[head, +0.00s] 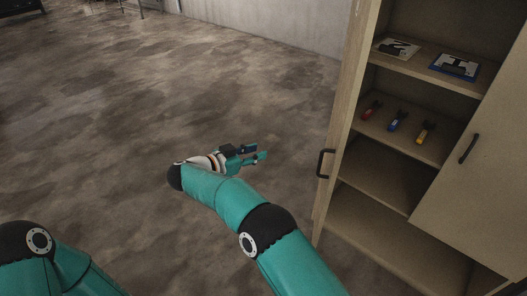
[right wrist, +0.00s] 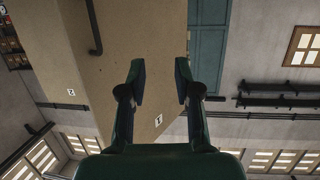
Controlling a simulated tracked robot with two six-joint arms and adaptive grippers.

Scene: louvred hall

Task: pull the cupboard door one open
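The wooden cupboard (head: 392,182) stands at the right of the head view. Its left door (head: 342,120) is swung outward and seen nearly edge-on, with a dark handle (head: 325,163). The right wrist view shows a tan panel with a label "1" (right wrist: 158,120), beyond the fingers, and a label "2" on a panel (right wrist: 71,92) at the left. My right gripper (head: 255,153) is left of the open door, apart from the handle. Its fingers, also in the right wrist view (right wrist: 161,78), are spread with nothing between them. My left gripper is out of view.
The cupboard's right door (head: 490,175) is shut, with a dark handle (head: 468,149). Shelves hold two flat items (head: 455,65) and three small tools (head: 397,120). The floor (head: 130,120) left of the cupboard is clear, with a pale wall (head: 270,22) behind.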

